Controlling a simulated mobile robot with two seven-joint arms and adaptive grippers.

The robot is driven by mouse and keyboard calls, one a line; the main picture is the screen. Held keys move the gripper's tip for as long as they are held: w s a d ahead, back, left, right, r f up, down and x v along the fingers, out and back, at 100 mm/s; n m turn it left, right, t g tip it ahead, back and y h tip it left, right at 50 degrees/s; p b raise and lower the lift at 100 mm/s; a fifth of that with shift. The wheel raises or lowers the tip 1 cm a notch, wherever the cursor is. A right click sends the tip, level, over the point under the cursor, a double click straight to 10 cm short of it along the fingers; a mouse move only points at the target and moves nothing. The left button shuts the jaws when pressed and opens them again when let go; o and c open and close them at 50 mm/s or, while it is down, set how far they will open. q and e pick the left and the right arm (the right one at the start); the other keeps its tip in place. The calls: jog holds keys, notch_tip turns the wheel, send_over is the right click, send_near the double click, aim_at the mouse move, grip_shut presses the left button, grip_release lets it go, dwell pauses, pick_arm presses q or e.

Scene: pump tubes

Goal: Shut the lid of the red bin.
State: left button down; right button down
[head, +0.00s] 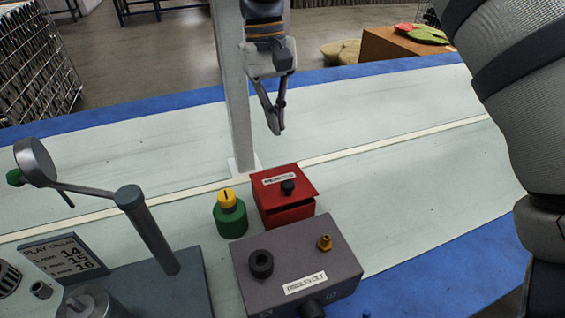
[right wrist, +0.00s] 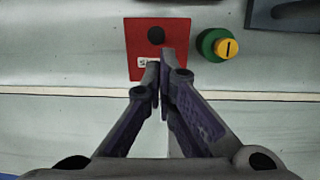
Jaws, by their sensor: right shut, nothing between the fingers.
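The red bin (head: 287,213) stands on the pale table near the middle of the head view. Its red lid (head: 283,182) has a black knob and a white label. The lid lies over the top, nearly level, with a dark line under its front edge; I cannot tell if it is fully seated. In the right wrist view the lid (right wrist: 142,30) is seen from above. My right gripper (head: 276,131) hangs above and behind the bin, shut and empty, apart from the lid. Its fingertips (right wrist: 160,60) overlap the label side of the lid in the wrist view. My left gripper is not in view.
A green and yellow button (head: 230,216) stands just left of the bin. A grey box (head: 296,268) with knobs sits in front. A grey post (head: 236,90) rises behind. A dark stand (head: 150,230) is at left. The table right of the bin is clear.

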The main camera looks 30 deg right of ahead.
aim_at(284, 183)
jog(key=f, duration=0.4)
jog(key=s+f, duration=0.1)
jog(key=f, duration=0.3)
jog(key=s+f, duration=0.1)
jog(key=f, duration=0.3)
jog(key=shift+s, duration=0.2)
